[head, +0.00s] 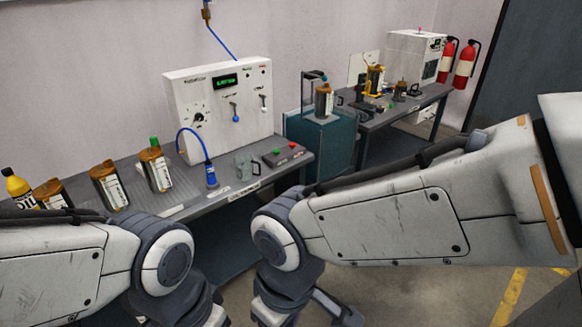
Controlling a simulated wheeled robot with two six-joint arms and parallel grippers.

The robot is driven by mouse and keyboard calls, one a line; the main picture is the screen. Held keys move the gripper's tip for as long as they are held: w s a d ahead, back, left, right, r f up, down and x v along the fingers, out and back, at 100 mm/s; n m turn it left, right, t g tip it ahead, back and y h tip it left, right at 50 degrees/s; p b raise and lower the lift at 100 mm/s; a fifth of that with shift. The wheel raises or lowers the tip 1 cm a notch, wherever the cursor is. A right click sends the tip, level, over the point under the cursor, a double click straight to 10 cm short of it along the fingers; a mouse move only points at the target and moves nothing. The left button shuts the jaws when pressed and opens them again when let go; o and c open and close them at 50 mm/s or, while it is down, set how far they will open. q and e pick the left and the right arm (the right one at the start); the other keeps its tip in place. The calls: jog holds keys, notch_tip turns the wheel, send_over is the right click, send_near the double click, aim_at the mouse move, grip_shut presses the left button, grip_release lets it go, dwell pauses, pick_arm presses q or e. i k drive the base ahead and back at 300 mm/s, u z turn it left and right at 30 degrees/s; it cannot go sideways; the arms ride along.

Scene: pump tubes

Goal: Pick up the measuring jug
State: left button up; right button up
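A grey, see-through measuring jug (246,164) with a handle stands upright on the grey bench (172,203). It is near the front edge, between the blue-tubed nozzle and a small button box. Nothing of mine touches it. My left arm comes in low at the left and my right arm crosses from the right, both in front of the bench.
A blue hose nozzle (211,176) stands left of the jug, and a button box (284,153) lies to its right. A white control panel (220,108) rises behind. Several brown canisters and a yellow oil bottle (17,186) line the left. A teal cabinet (327,140) stands right of the bench.

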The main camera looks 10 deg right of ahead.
aim_at(248, 168)
jog(key=u, duration=0.75)
jog(key=i, duration=1.15)
